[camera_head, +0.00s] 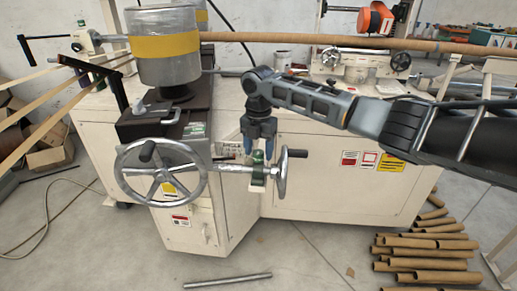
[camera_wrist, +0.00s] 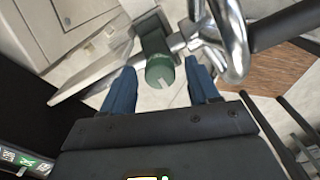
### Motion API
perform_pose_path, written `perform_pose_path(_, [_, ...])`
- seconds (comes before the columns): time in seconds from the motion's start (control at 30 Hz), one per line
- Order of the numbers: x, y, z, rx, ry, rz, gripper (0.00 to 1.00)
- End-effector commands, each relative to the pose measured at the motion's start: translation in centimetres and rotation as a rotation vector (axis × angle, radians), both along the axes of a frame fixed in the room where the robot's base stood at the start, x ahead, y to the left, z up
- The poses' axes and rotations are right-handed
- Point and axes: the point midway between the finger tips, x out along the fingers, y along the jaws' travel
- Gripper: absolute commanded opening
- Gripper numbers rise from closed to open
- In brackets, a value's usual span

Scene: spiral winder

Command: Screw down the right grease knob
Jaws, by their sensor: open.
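The right grease knob is a dark green cylinder (camera_wrist: 160,70) with a pale mark on its end, seen in the wrist view on a grey mount. It also shows as a small green piece (camera_head: 258,157) in the head view, on the shaft beside the small handwheel. My gripper (camera_wrist: 161,78) is open, with one blue finger on each side of the knob. A gap shows between each finger and the knob. In the head view my gripper (camera_head: 259,146) points down over the knob from above. Its fingers partly hide the knob there.
The small handwheel (camera_head: 280,170) with a black handle stands close to the right of my gripper. A larger handwheel (camera_head: 160,193) is at the left on the cream machine (camera_head: 320,205). Several cardboard tubes (camera_head: 425,265) lie on the floor at right.

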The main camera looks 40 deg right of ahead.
Motion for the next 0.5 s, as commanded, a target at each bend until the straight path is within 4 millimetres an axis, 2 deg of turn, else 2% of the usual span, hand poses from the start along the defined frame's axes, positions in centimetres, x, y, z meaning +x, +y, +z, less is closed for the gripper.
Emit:
perform_pose_path(0.2, [0.0,0.02,-0.03,0.0,0.0,0.0,0.58])
perform_pose_path(0.5, [0.01,0.03,-0.02,0.0,0.0,0.0,0.29])
